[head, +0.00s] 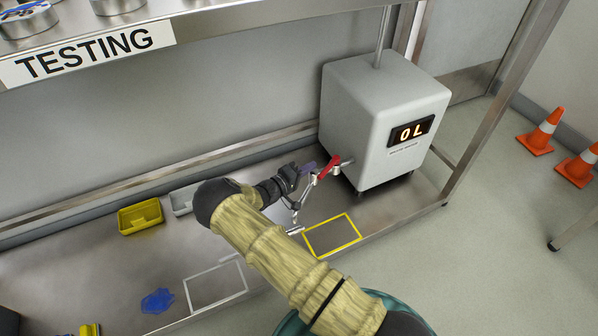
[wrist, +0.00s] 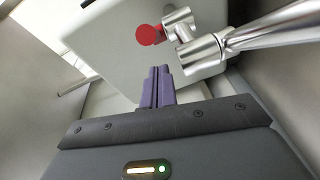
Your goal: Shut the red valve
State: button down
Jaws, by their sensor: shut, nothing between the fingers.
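The red valve handle (head: 329,166) sits on a short metal pipe at the lower left of the grey box-shaped tank (head: 364,105). In the wrist view the red handle (wrist: 149,35) shows end-on beyond my fingertips, beside metal fittings. My gripper (head: 309,167) is just left of the handle; its purple fingers are shut and empty. In the wrist view the fingers (wrist: 158,75) point towards the tank, with a small gap to the red part seeming to remain. Whether they touch the handle or pipe I cannot tell.
A metal spout pipe (wrist: 270,28) runs close to the right of my fingers. A yellow outline (head: 333,236) marks the shelf below. A yellow tray (head: 140,216), a grey tray (head: 181,201) and a blue patch (head: 157,300) lie left. The tank display (head: 410,132) reads 0 L.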

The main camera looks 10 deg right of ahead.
aim_at(319, 176)
jog(key=shift+s+d+f+b, duration=0.15)
jog(key=shift+s+d+b, duration=0.15)
jog(key=shift+s+d, duration=0.4)
jog(key=p, duration=0.2)
jog(key=s+d+p, duration=0.1)
jog(key=shift+s+r+p, duration=0.25)
jog(key=shift+s+p, duration=0.05)
jog(key=shift+p, duration=0.05)
jog(key=shift+s+d+f+p, duration=0.15)
jog(key=shift+s+d+p, duration=0.15)
jog(key=shift+p, duration=0.15)
jog(key=shift+d+f, duration=0.1)
jog(key=shift+f, duration=0.05)
